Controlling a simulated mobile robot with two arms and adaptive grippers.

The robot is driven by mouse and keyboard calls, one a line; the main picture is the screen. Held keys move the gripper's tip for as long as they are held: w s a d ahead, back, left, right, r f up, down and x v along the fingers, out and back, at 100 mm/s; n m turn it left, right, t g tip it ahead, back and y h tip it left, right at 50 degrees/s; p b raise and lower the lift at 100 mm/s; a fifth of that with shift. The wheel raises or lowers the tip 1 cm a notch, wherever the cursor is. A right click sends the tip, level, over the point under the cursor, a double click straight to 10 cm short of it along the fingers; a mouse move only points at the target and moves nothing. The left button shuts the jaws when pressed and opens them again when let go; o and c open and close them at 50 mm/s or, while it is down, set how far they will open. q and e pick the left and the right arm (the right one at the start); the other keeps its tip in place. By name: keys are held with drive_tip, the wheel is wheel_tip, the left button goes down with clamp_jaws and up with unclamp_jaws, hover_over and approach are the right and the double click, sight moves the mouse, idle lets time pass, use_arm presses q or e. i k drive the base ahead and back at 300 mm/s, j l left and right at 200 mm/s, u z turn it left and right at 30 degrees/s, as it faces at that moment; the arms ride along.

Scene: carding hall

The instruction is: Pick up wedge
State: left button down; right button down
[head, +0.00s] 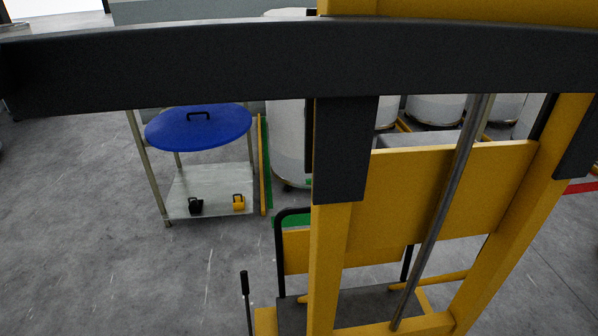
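Two small objects sit apart on the lower shelf (212,180) of a metal stand in the head view. One is a black object (195,206) near the shelf's front left corner. The other is a yellow object (238,203) to its right, with a dark, handle-like part. They are too small for me to tell for sure which is the wedge. Neither of my grippers is in view.
A blue round lid (198,128) with a black handle lies on top of the stand. A yellow lifting frame (335,255) with a dark crossbar (300,65) blocks much of the view. White drums (290,150) stand behind it. Grey floor (75,210) at left is clear.

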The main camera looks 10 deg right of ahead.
sight(238, 203)
drive_tip(key=z, duration=2.65)
drive_tip(key=u, duration=2.65)
drive_tip(key=k+j, duration=0.55)
drive_tip(key=j, duration=1.1)
drive_tip(key=i+j, duration=0.35)
drive_tip(key=i, duration=0.15)
drive_tip(key=i+j, duration=0.3)
drive_tip(key=i, duration=0.25)
drive_tip(key=i+j, duration=0.35)
drive_tip(key=i, duration=0.15)
drive_tip(key=l+z, duration=0.05)
